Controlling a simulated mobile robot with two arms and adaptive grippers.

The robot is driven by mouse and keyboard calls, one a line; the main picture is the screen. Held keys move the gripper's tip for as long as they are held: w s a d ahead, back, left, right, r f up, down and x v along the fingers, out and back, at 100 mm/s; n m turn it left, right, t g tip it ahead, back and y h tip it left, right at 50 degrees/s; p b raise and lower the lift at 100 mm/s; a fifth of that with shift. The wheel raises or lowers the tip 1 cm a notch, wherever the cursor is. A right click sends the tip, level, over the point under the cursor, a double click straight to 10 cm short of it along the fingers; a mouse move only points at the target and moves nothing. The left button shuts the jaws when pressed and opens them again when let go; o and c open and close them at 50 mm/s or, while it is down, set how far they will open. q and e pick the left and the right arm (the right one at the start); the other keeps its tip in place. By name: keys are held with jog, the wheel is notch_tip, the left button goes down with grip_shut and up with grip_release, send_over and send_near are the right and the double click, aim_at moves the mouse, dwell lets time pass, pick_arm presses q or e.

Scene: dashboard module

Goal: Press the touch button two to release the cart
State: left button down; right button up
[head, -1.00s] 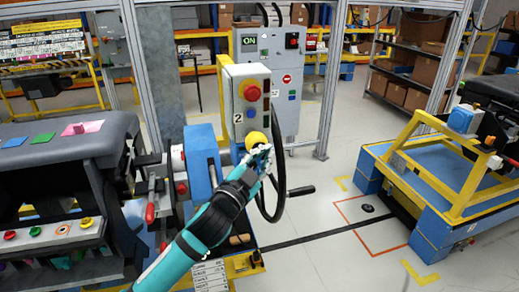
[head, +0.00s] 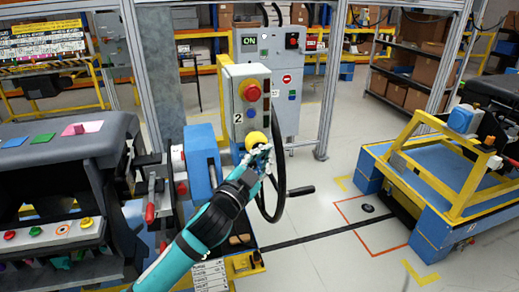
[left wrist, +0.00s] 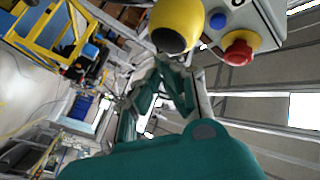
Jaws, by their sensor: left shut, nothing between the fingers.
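The control box (head: 243,95) is grey with a label "2" and stands at the middle of the head view. On it are a red emergency knob on a yellow ring (head: 250,91), a blue button (left wrist: 217,20) and the yellow rounded touch button (head: 256,139). In the left wrist view the touch button (left wrist: 178,18) shows a dark round underside. My left gripper (head: 261,150) is shut and empty, its fingertips right at the touch button and partly covering it. I cannot tell whether they touch. My right gripper is not in view.
A black handwheel (head: 279,190) with a handle hangs just right of my left gripper. The blue and yellow cart (head: 440,180) stands on the right. A grey dashboard module (head: 70,150) is on the left.

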pick_arm(q)
jog(key=shift+w, duration=0.1)
jog(key=shift+w+a, duration=0.1)
jog(key=shift+w, duration=0.25)
jog(key=shift+w+a, duration=0.2)
jog(key=shift+w, duration=0.2)
dwell(0.8)
jog(key=shift+s+d, duration=0.1)
jog(key=shift+s+d+p, duration=0.2)
jog(key=shift+s+p, duration=0.25)
jog(key=shift+s, duration=0.3)
